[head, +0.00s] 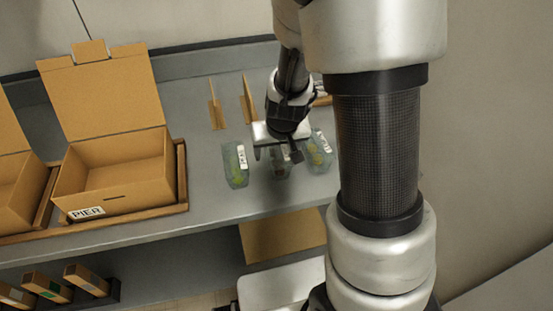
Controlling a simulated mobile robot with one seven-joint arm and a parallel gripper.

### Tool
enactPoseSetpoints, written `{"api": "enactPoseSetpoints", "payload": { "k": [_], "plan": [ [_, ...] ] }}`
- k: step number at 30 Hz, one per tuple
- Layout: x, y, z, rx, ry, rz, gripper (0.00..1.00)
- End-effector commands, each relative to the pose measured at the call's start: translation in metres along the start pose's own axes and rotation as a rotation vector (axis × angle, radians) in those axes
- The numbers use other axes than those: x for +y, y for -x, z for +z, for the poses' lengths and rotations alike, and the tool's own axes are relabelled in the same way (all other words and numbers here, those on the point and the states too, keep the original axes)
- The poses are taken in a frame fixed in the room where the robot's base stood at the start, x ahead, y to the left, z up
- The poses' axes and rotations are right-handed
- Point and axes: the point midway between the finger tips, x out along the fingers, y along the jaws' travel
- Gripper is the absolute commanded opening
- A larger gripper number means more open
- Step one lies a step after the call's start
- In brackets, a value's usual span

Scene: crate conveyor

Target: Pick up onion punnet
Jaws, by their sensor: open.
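Three clear plastic punnets with white labels stand on the grey counter. The left punnet (236,168) holds something yellow-green. The middle punnet (280,171) is partly hidden under my gripper, and its contents are hard to make out. The right punnet (319,153) holds something yellowish. I cannot tell from this view which one holds onions. My gripper (277,156) is open and points down over the middle punnet, with a finger towards each side of it. Whether the fingers touch it cannot be seen.
An open cardboard box (115,185) labelled PIER stands left of the punnets in a wooden tray (181,175). Another box (20,190) is at the left edge. Upright wooden dividers (215,112) stand behind. The counter (205,175) is clear between box and punnets.

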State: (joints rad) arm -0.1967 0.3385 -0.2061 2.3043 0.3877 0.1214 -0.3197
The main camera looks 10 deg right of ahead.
Motion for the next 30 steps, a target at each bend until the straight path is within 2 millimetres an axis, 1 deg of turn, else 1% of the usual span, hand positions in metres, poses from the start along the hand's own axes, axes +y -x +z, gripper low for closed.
{"api": "enactPoseSetpoints", "payload": {
  "k": [1, 3, 9, 10, 14, 15, 18, 23, 26, 29, 30],
  "plan": [
    [0.0, -0.007, 0.001, -0.001, -0.001, 0.0, 0.69],
    [0.0, -0.009, 0.0, 0.0, -0.001, 0.0, 0.69],
    [0.0, -0.008, 0.0, 0.0, 0.0, -0.001, 0.69],
    [0.0, -0.008, 0.0, 0.0, 0.0, -0.001, 0.67],
    [0.0, -0.008, 0.0, 0.0, 0.0, -0.001, 0.45],
    [0.0, -0.008, 0.0, 0.0, 0.0, -0.001, 0.38],
    [0.0, -0.008, 0.0, 0.0, 0.0, 0.0, 0.24],
    [0.0, -0.008, 0.0, 0.0, 0.0, 0.0, 0.24],
    [0.0, -0.005, -0.002, 0.001, 0.001, -0.001, 0.24],
    [-0.001, 0.008, -0.007, 0.002, 0.002, -0.001, 0.24],
    [-0.001, 0.015, -0.011, 0.003, 0.002, -0.002, 0.24]
  ]
}}
